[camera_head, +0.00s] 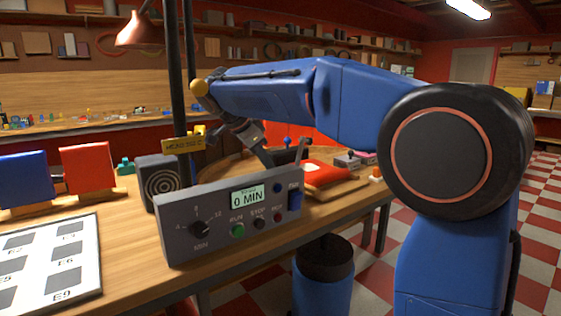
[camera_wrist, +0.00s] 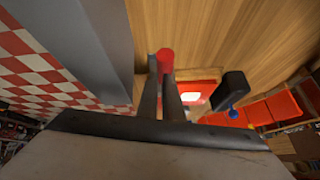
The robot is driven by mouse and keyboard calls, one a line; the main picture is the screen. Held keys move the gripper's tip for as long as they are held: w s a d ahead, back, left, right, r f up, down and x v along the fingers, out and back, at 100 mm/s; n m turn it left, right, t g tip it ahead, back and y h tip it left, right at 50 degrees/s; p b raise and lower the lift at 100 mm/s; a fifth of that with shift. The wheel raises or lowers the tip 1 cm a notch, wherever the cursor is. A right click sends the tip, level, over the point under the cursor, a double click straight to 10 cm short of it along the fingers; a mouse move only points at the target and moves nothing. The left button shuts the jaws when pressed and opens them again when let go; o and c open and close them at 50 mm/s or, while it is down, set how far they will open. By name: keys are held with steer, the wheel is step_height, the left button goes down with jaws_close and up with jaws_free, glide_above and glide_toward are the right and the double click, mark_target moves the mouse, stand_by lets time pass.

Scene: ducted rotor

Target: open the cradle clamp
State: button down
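My gripper (camera_head: 252,134) hangs at the end of the blue arm, behind the grey control box, low over the bench. In the wrist view two dark bars, which look like its fingers (camera_wrist: 162,92), stand close together with a narrow gap. A red rounded tip (camera_wrist: 166,58) shows at their far end; I cannot tell whether it is held between them. A dark lever (camera_head: 301,150) rises behind the box near the gripper. I cannot make out the cradle clamp for certain; that area is partly hidden by the box and arm.
The control box (camera_head: 229,219) reads 0 MIN and stands at the bench's front edge. A red cushion-like block (camera_head: 325,175) lies right of it. A black lever-shaped piece with a blue knob (camera_wrist: 233,112) shows in the wrist view. A lamp post (camera_head: 178,80) stands left of the gripper.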

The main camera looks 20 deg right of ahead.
steer(key=shift+a+f, duration=0.2)
steer(key=shift+f, duration=0.25)
steer(key=shift+a+f, duration=0.2)
steer(key=shift+f, duration=0.25)
steer(key=shift+r, duration=0.1)
step_height(320, 180, up, 12)
steer(key=shift+d+f, duration=0.25)
steer(key=shift+d, duration=0.15)
